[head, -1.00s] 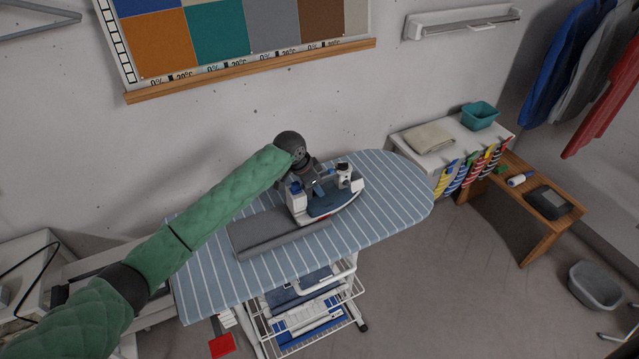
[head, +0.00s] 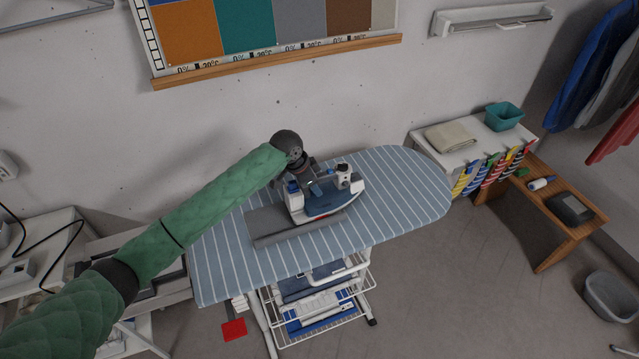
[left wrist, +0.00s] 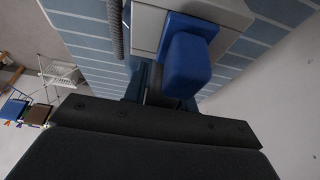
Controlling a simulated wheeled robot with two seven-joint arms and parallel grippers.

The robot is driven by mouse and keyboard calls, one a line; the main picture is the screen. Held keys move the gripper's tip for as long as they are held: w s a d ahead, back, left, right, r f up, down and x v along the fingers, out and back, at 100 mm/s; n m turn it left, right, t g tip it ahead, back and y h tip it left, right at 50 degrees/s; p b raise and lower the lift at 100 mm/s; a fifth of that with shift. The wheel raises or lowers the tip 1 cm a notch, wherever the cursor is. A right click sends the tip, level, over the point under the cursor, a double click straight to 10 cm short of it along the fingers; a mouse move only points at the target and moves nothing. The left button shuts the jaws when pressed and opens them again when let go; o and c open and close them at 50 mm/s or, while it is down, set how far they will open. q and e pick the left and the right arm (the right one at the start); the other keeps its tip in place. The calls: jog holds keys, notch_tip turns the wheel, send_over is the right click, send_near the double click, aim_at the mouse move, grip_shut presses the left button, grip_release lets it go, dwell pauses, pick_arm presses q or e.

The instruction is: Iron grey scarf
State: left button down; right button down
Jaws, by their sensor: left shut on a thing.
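The grey scarf (head: 262,224) lies folded flat on the blue striped ironing board (head: 400,200). A blue and white iron (head: 328,204) sits over the scarf's right part, its tip pointing right. My left gripper (head: 312,184) is shut on the iron from above and behind. In the left wrist view, the iron's pale body and blue part (left wrist: 185,55) show close up in front of the dark gripper (left wrist: 160,95). The iron hides part of the scarf. I cannot tell whether the soleplate touches the cloth. My right gripper is not in view.
The board's right end is clear. A wire rack (head: 320,310) with folded cloths is beneath it. To the right stand a white cabinet with a beige cloth (head: 452,137) and teal bin (head: 503,116), and a wooden bench (head: 550,225). A grey basin (head: 610,296) is on the floor.

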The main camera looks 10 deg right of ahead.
pick_arm(q)
jog(key=s+a, duration=0.3)
jog(key=a, duration=1)
jog(key=s+a, duration=0.4)
jog(key=a, duration=0.9)
jog(key=shift+s, duration=0.3)
dwell(1.9)
jog(key=shift+a+f, duration=0.1)
jog(key=shift+w+r, duration=0.1)
jog(key=shift+r, duration=1.75)
